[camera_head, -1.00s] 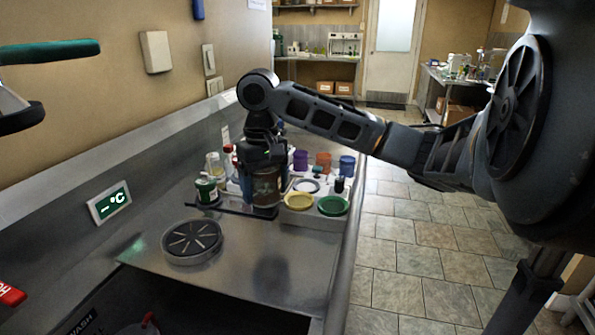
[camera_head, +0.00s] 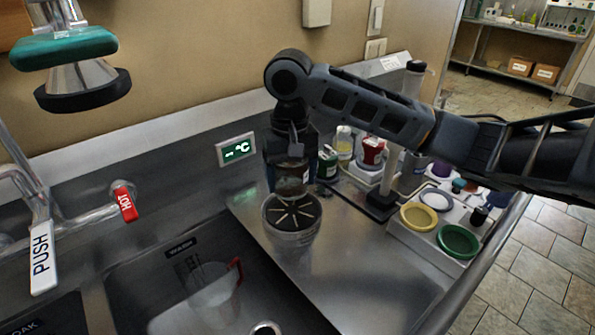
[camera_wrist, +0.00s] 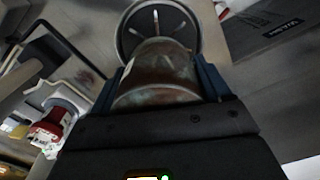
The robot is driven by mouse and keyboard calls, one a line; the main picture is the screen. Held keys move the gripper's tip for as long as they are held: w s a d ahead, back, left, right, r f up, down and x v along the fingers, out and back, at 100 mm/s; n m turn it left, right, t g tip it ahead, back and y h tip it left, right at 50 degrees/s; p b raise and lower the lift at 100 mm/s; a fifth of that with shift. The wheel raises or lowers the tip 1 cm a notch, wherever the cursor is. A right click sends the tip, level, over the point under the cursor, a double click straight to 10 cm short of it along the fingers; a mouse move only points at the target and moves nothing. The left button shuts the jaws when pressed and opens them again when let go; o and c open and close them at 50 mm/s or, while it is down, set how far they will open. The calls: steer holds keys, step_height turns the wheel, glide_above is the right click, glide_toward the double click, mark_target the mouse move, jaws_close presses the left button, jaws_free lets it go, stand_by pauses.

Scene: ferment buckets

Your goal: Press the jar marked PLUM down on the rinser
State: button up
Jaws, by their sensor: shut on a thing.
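My gripper (camera_head: 291,178) is shut on a brownish, cloudy glass jar (camera_head: 291,181). No PLUM marking can be read on it in these frames. The jar hangs directly above or just at the back of the round rinser (camera_head: 292,213), a dark disc with pale radial spokes in a clear ring. I cannot tell whether the jar touches it. In the wrist view the jar (camera_wrist: 160,70) sits between the two fingers, and its far end overlaps the near part of the rinser (camera_wrist: 135,32).
The sink basin (camera_head: 215,300) with a clear jug (camera_head: 212,288) lies left of the rinser. Jars, including a green-labelled one (camera_head: 327,163) and a red one (camera_head: 372,153), stand right. A white rack (camera_head: 412,236) holds yellow and green lids.

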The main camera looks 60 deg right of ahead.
mark_target(292, 210)
steer(key=shift+f+b, duration=2.25)
steer(key=shift+f, duration=0.4)
steer(key=shift+r+p, duration=0.15)
steer(key=shift+p, duration=0.2)
steer(key=shift+f+b, duration=0.35)
steer(key=shift+f, duration=0.8)
steer(key=shift+r, duration=0.1)
stand_by(0.3)
step_height(292, 210, up, 8)
steer(key=p, duration=0.7)
steer(key=shift+p, duration=0.3)
stand_by(0.3)
